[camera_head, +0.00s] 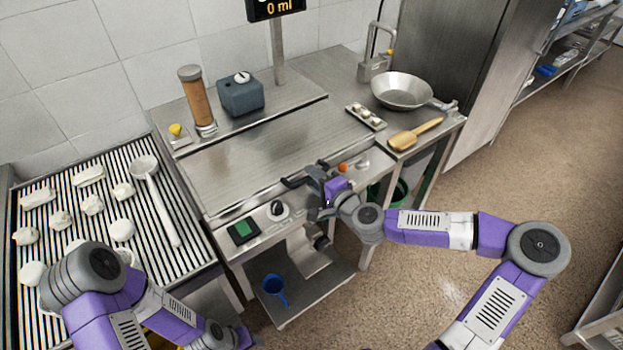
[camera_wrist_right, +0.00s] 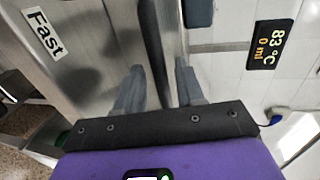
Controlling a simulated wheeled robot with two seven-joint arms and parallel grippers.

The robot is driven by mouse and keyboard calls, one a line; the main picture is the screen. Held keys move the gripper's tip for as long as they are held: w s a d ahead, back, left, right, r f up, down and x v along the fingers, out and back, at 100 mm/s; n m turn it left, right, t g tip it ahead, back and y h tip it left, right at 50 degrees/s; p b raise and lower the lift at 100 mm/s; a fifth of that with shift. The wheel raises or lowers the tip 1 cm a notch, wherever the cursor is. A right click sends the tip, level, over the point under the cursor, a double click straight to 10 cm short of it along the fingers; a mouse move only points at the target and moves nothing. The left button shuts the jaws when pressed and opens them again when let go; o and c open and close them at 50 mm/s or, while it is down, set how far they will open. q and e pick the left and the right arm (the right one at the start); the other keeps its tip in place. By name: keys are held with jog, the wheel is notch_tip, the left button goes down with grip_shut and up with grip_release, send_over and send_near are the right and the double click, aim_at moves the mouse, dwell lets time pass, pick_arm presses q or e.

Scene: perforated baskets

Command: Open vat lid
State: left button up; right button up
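The vat lid (camera_head: 255,150) is a flat steel panel lying closed on the steel counter unit, with a dark bar handle (camera_head: 292,183) along its front edge. My right gripper (camera_head: 318,190) is at the right part of this handle. In the right wrist view, the two grey fingers of my right gripper (camera_wrist_right: 158,88) are apart, and the dark handle bar (camera_wrist_right: 153,45) runs up between them. I cannot tell whether a finger touches it. My left arm is at the lower left of the head view, and its fingers are out of frame.
A control panel with a green screen (camera_head: 243,230) and a knob (camera_head: 278,210) sits below the handle. A pan (camera_head: 402,91), a wooden-coloured scoop (camera_head: 415,134) and a small tray stand to the right. A striped rack (camera_head: 45,170) with pale pieces is at left.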

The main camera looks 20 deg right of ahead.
jog(key=shift+x, duration=0.75)
grip_shut()
